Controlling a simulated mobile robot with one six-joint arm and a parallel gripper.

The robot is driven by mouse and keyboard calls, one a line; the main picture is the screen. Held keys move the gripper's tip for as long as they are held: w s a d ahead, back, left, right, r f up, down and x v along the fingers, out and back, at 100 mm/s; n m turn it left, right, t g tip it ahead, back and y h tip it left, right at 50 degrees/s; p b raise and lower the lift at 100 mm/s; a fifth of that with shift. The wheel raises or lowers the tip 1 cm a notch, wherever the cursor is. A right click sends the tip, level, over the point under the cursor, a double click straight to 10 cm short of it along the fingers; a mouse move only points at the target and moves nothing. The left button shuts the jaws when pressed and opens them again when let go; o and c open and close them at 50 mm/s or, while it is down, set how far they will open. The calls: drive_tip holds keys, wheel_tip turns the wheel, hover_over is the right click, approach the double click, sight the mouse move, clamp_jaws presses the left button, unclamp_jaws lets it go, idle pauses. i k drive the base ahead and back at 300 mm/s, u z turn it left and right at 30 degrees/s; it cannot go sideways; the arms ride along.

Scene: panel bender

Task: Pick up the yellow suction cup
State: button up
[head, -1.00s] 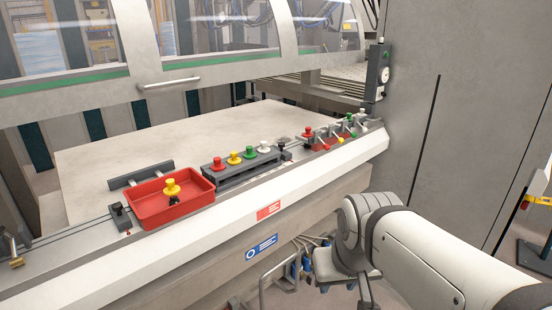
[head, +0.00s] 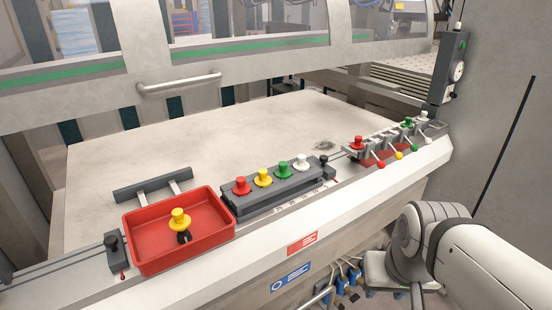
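A yellow suction cup (head: 179,220) with a black lower part is in the red tray (head: 218,242) at the left of the machine's front ledge. A second yellow suction cup (head: 263,178) stands in the dark rack (head: 285,196) right of the tray, between a red cup (head: 241,186) and a green cup (head: 284,170). A white cup (head: 302,162) stands at the rack's right end. My arm is at the lower right, in front of the machine. My gripper is outside the picture.
Levers with red, yellow, green and white knobs (head: 399,156) stick out at the ledge's right, with a red cup (head: 357,144) beside them. A metal handle bar (head: 180,84) crosses above the table. The pale table (head: 200,150) behind the rack is mostly clear.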

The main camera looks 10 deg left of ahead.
sight(263, 181)
drive_tip(key=u, duration=0.35)
drive_tip(key=i, duration=0.9)
drive_tip(key=u, duration=0.5)
